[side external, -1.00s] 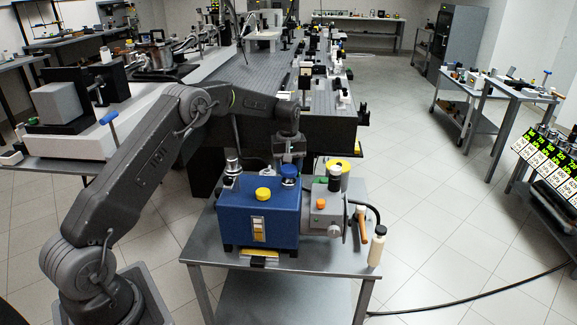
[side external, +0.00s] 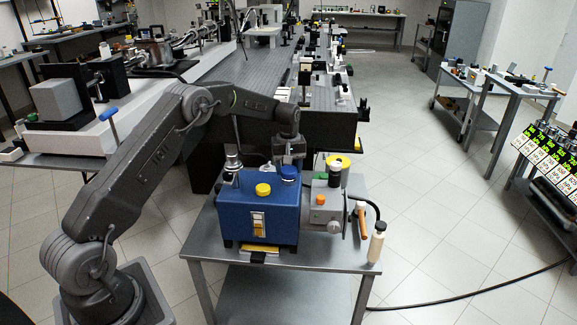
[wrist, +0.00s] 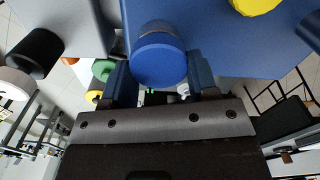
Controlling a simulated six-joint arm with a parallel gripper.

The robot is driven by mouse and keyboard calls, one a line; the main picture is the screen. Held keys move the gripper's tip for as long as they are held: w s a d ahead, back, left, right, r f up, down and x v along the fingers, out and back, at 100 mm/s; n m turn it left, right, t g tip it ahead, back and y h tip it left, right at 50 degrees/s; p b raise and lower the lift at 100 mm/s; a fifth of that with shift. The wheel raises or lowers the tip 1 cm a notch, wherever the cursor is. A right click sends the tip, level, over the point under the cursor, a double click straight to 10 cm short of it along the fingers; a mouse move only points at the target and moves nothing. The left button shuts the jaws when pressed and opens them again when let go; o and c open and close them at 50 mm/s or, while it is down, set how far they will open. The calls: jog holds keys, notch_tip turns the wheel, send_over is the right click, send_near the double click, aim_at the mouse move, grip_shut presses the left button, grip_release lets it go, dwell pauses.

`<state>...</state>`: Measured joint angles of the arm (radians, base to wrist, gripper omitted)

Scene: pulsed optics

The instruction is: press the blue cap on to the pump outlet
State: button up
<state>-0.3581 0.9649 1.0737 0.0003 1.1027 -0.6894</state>
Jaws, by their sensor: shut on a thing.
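The pump has a blue box body (side external: 235,215) and a grey motor end to its right, and it stands on a small grey table. The blue cap (side external: 290,172) is over the back right of the blue body's top. My gripper (side external: 291,163) points down there and is shut on the cap. In the wrist view, the round blue cap (wrist: 158,62) sits between the two fingers of my gripper (wrist: 160,80), in front of the blue body. The outlet is hidden, so I cannot tell whether the cap is seated on it or just above it.
A yellow cap (side external: 263,190) is on top of the pump, left of my gripper. A silver fitting (side external: 232,158) stands behind it. A black-capped part (side external: 335,168) and a yellow ring (side external: 339,160) are to the right. A cream bottle (side external: 377,245) stands at the table's right edge.

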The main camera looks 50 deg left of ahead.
jog(key=shift+f, duration=0.2)
jog(key=o, duration=1.1)
notch_tip(320, 180, up, 18)
jog(key=shift+f, duration=0.15)
dwell(0.4)
jog(key=s+d, duration=0.3)
jog(key=s, duration=1)
jog(key=shift+s+d, duration=0.25)
jog(key=shift+d, duration=0.15)
